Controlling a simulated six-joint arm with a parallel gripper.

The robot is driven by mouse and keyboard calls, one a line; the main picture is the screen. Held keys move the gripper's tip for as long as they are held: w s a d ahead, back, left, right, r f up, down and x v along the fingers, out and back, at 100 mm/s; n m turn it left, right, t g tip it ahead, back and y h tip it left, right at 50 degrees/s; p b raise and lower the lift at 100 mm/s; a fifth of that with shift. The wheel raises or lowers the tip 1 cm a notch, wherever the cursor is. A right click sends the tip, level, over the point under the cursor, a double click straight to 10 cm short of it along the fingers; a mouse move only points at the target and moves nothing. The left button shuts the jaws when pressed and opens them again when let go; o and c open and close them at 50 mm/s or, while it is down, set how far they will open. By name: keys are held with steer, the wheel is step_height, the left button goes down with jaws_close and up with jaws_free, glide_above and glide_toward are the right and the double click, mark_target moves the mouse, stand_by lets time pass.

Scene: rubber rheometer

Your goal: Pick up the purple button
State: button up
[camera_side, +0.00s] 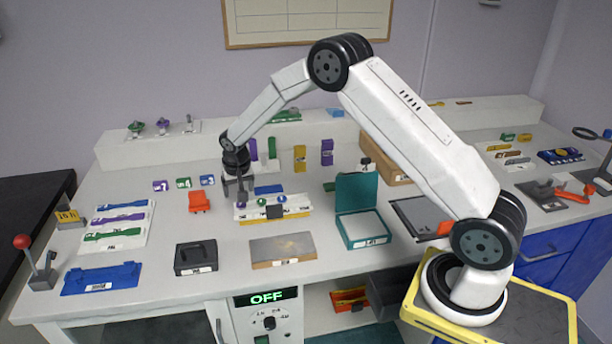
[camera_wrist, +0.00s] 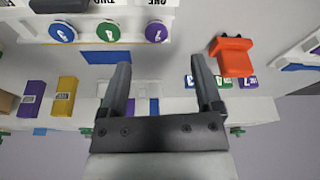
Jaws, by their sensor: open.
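The purple button (camera_side: 242,204) is at the left end of a white button rack (camera_side: 298,209). A green button (camera_side: 262,201) and a blue button (camera_side: 282,198) sit to its right. In the wrist view the order is reversed, with the purple button (camera_wrist: 156,32) at the right of the row. My gripper (camera_side: 235,192) is open and empty, pointing down just behind and above the purple button. In the wrist view my gripper (camera_wrist: 160,66) has its fingers apart, and the purple button lies beyond the fingertips, between their lines.
A red-orange part (camera_side: 199,201) lies just left of the rack, also in the wrist view (camera_wrist: 233,56). A blue block (camera_side: 268,189) lies behind the rack. A teal open box (camera_side: 361,230) stands to its right. Small numbered blocks (camera_side: 183,183) lie further back left.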

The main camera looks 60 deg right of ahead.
mark_target(241, 205)
steer(key=shift+d+f, duration=0.1)
steer(key=shift+f, duration=0.4)
steer(key=shift+w+f, duration=0.1)
steer(key=shift+d+x, duration=0.25)
steer(key=shift+x, duration=2.2)
jaws_close()
